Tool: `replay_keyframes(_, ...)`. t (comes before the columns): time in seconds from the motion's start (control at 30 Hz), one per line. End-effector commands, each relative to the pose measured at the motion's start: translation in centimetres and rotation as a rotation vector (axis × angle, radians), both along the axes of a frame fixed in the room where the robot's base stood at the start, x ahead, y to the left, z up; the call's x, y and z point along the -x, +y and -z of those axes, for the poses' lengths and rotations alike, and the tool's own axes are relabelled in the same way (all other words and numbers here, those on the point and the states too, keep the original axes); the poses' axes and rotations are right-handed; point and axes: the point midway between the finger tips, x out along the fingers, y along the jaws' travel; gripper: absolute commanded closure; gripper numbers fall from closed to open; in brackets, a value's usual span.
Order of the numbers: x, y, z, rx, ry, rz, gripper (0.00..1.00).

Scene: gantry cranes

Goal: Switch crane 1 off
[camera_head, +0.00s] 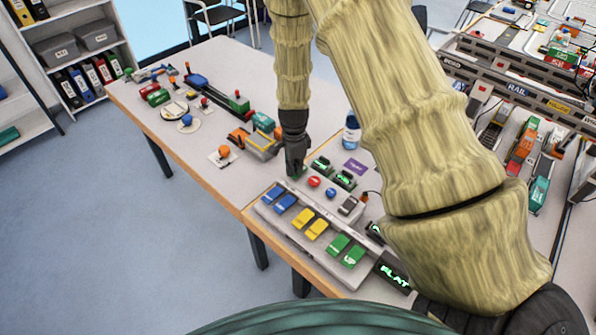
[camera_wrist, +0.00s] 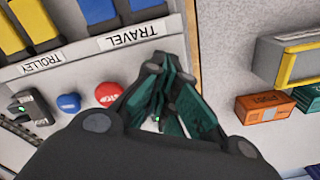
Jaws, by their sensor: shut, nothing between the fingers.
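The control panel (camera_head: 270,210) stands at the table's near edge, with blue, yellow and green rocker switches. Behind them are a red stop button (camera_head: 313,182) and a blue button (camera_head: 331,193). A dark switch (camera_head: 348,205) is at the row's right end; it also shows in the wrist view (camera_wrist: 34,107). My gripper (camera_head: 295,168) points down at the row's left end, beside the red button. In the wrist view my gripper (camera_wrist: 168,105) is shut and empty. A small green light shows by its fingers; what lies under them is mostly hidden. I cannot read any crane number.
Small displays (camera_head: 345,180) with green text stand behind the panel. A bottle (camera_head: 351,132) and a yellow-and-grey model part (camera_head: 262,145) stand farther back. Model rails and containers (camera_head: 520,145) fill the right. My arm covers part of the table.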

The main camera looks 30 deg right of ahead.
Motion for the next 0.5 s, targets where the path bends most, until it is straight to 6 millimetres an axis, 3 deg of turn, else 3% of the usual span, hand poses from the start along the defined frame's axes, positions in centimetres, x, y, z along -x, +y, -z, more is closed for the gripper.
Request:
replay_keyframes(0.27,0.0,0.0,0.1,0.000,0.001,0.000,1.00)
replay_keyframes(0.5,0.0,0.0,-1.2,0.000,0.000,0.000,1.00)
